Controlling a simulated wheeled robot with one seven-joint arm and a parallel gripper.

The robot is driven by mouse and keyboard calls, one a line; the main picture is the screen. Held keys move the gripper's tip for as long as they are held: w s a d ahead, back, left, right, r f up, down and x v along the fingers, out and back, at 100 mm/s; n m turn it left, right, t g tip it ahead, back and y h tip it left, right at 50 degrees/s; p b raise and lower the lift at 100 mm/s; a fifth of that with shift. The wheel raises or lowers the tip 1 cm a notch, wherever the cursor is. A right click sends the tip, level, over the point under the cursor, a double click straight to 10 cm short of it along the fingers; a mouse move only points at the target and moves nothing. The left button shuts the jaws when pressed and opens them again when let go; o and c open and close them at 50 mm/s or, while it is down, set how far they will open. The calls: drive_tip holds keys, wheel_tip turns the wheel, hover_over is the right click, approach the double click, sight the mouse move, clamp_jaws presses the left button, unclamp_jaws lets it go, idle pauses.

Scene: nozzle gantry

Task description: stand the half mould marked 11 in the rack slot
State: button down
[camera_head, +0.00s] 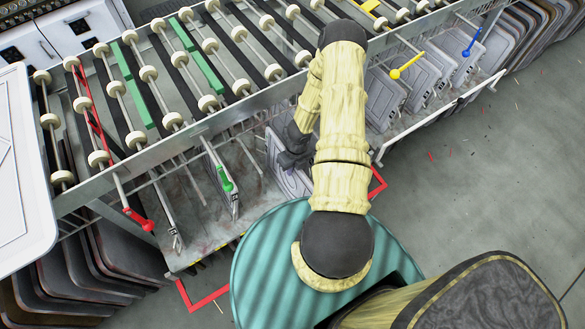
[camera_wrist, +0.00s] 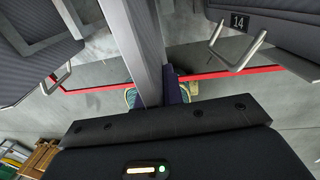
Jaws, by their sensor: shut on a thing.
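My gripper (camera_head: 292,152) is low beside the rack, partly hidden by my arm. It is shut on a grey half mould (camera_head: 285,178), seen in part below and beside it. In the wrist view, my gripper (camera_wrist: 157,95) has its fingertips on either side of a grey slab (camera_wrist: 138,45) seen edge-on. No number shows on the held mould, so I cannot confirm that it is the one marked 11. A half mould marked 14 (camera_wrist: 280,30) with a metal handle stands to its right, apart from it. Another grey mould (camera_wrist: 35,45) is to its left. The target slot cannot be told.
A roller gantry (camera_head: 190,85) runs above the rack. Several moulds (camera_head: 385,95) stand at the right. Red lines (camera_head: 205,300) mark the floor. Open floor (camera_head: 470,165) lies at the right.

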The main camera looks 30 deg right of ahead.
drive_tip(key=shift+w+f, duration=0.1)
drive_tip(key=shift+f, duration=0.1)
drive_tip(key=c, duration=1.5)
unclamp_jaws()
drive_tip(key=shift+o, duration=0.2)
wheel_tip(320, 180, up, 17)
drive_tip(key=d+p, duration=0.2)
drive_tip(key=p, duration=0.3)
drive_tip(key=shift+r+p, duration=0.15)
drive_tip(key=shift+p, duration=0.15)
